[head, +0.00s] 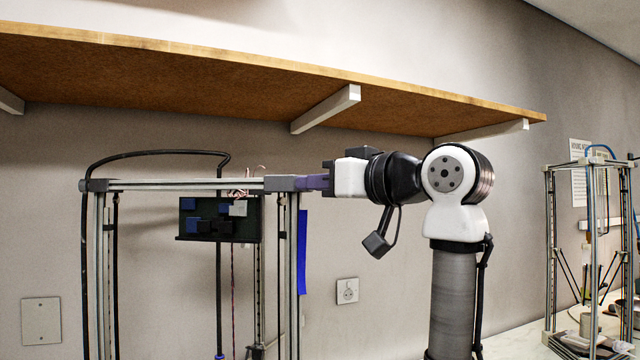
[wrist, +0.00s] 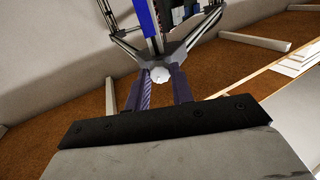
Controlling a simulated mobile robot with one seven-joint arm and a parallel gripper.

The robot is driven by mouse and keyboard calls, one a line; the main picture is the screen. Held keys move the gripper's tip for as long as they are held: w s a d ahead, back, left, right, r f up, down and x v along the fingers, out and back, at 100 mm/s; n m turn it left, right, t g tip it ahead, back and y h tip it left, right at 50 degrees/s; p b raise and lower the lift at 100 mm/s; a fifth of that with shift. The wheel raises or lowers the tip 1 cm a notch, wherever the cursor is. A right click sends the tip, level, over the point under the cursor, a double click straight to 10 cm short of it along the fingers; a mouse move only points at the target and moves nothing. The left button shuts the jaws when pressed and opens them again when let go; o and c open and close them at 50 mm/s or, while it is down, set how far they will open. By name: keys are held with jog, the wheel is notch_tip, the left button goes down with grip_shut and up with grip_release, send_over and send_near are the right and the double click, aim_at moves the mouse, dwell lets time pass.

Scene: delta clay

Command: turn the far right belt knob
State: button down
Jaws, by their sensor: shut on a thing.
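The delta printer frame (head: 200,184) stands left of my arm in the head view, with grey rails and dark corner pieces. My gripper (head: 310,182) reaches left to its near right top corner. In the wrist view my gripper (wrist: 160,77) has its two purple fingers on either side of a small white round knob (wrist: 160,75) at the dark corner piece (wrist: 180,45), and it is shut on the knob. In the head view the fingers and corner piece hide the knob. How far the knob is turned cannot be told.
A wooden shelf (head: 200,85) with white brackets (head: 326,110) runs along the wall above my arm. A black cable (head: 150,153) arches over the printer. A second delta printer (head: 590,240) stands on the bench at the far right. A wall socket (head: 347,291) is below my arm.

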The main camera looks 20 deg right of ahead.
jog(key=m+b, duration=0.1)
jog(key=m, duration=1)
jog(key=m+b, duration=0.2)
jog(key=m, duration=1)
jog(key=shift+d+g+y, duration=0.1)
jog(key=shift+g+y, duration=0.2)
jog(key=shift+m, duration=0.4)
jog(key=c, duration=1.2)
grip_release()
jog(key=b+v, duration=0.6)
jog(key=v, duration=0.7)
jog(key=shift+s+d, duration=0.2)
jog(key=shift+s, duration=0.15)
